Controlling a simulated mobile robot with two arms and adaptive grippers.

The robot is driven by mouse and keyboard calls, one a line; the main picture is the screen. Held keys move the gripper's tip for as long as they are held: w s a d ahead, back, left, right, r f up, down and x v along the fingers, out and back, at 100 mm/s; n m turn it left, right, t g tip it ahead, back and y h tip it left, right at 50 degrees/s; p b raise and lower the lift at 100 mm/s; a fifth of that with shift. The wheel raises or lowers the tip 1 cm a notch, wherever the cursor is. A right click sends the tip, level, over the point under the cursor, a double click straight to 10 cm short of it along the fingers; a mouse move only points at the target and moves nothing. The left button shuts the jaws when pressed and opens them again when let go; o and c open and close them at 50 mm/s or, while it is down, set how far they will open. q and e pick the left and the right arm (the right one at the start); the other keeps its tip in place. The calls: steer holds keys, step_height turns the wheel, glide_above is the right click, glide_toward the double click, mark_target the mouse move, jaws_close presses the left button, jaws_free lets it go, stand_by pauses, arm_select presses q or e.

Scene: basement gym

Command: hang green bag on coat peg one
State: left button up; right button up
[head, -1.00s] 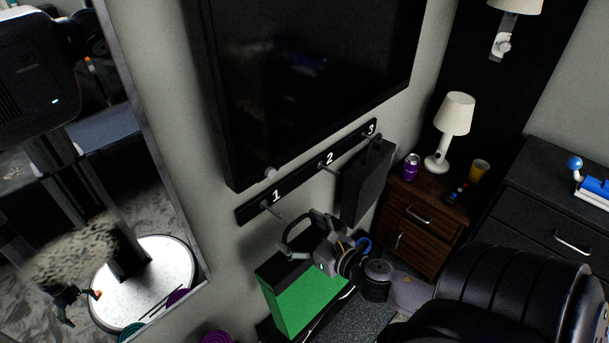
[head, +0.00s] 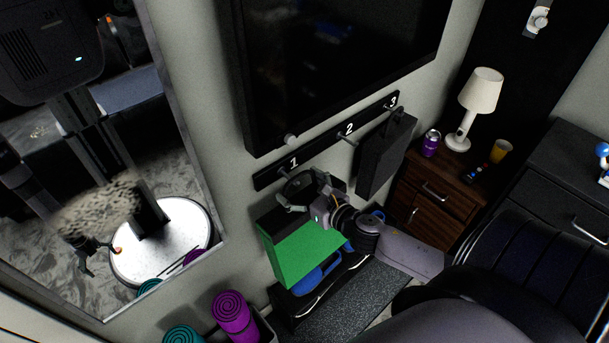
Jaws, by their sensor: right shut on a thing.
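The green bag (head: 303,250), with a black top part, hangs from my right gripper (head: 298,187) against the wall, just below the peg rail. The gripper is shut on the bag near its handle, and the fingers partly hide the handle. The coat peg rail (head: 326,142) is black with white numbers 1, 2 and 3. Peg one (head: 283,173) is at its left end, right by the gripper's fingers. I cannot tell whether the handle touches or surrounds the peg. My left gripper is seen only in the mirror, if at all.
A black bag (head: 386,155) hangs at peg three. A wall screen (head: 340,65) is above the rail. Below are a treadmill (head: 345,300) and rolled mats (head: 232,313). A nightstand (head: 425,205) with lamp, can and cup stands right. A mirror (head: 120,180) is at left.

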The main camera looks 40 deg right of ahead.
steer(key=shift+r+x, duration=0.2)
steer(key=shift+x, duration=0.9)
steer(key=shift+w+a+f+b, duration=0.1)
steer(key=shift+w+f+b, duration=0.55)
steer(key=shift+f+b, duration=0.25)
steer(key=shift+f, duration=0.1)
